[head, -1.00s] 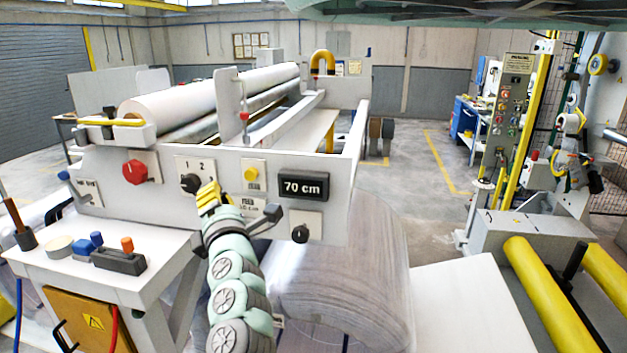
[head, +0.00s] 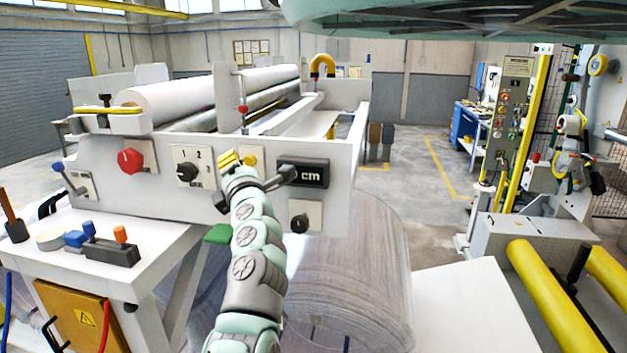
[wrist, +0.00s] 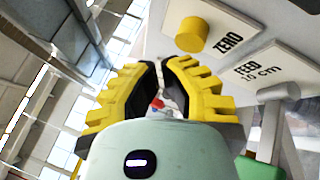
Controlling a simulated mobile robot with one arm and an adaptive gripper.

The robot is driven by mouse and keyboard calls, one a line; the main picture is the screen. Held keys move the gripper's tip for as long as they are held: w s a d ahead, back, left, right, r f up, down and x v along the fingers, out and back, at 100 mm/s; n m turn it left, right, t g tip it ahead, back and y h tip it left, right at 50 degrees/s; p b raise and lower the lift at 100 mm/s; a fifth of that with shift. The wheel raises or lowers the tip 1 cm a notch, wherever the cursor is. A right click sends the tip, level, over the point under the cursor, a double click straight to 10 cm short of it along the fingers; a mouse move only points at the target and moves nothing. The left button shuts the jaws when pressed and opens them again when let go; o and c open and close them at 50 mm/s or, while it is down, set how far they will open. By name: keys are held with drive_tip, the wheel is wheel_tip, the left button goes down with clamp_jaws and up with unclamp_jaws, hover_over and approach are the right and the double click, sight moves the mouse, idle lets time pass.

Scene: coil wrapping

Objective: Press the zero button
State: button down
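The zero button is a round yellow button (wrist: 191,35) on a white plate marked ZERO, at the upper middle of the wrist view. In the wrist view my gripper's yellow fingers (wrist: 161,66) come together at the tips, below and left of the button. They look shut and hold nothing. Whether they touch the panel cannot be told.
The FEED lever (wrist: 279,92) is right of the button. A green handle (head: 217,233) hangs below the panel. The selector knob (head: 187,172) is left of my gripper, the red knob (head: 130,160) farther left.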

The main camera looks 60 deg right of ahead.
drive_tip(key=shift+w+d, duration=0.15)
idle(1.4)
drive_tip(key=shift+w+d+b, duration=0.1)
drive_tip(key=shift+d+b, duration=0.15)
drive_tip(key=shift+b, duration=0.05)
drive_tip(key=shift+w+d+b, duration=0.2)
drive_tip(key=shift+d+b, duration=0.3)
drive_tip(key=shift+b, duration=0.05)
idle(1.0)
drive_tip(key=shift+a, duration=0.1)
drive_tip(key=shift+s+a+p, duration=0.4)
drive_tip(key=shift+a+p, duration=0.4)
drive_tip(key=shift+p, duration=0.05)
drive_tip(key=shift+s+a+p, duration=0.3)
drive_tip(key=shift+a+p, duration=0.25)
drive_tip(key=shift+a, duration=0.2)
drive_tip(key=shift+s+a+p, duration=0.35)
drive_tip(key=shift+a+p, duration=0.15)
drive_tip(key=shift+a, duration=0.3)
drive_tip(key=shift+s+a+p, duration=0.3)
drive_tip(key=shift+a+p, duration=0.25)
drive_tip(key=shift+a, duration=0.2)
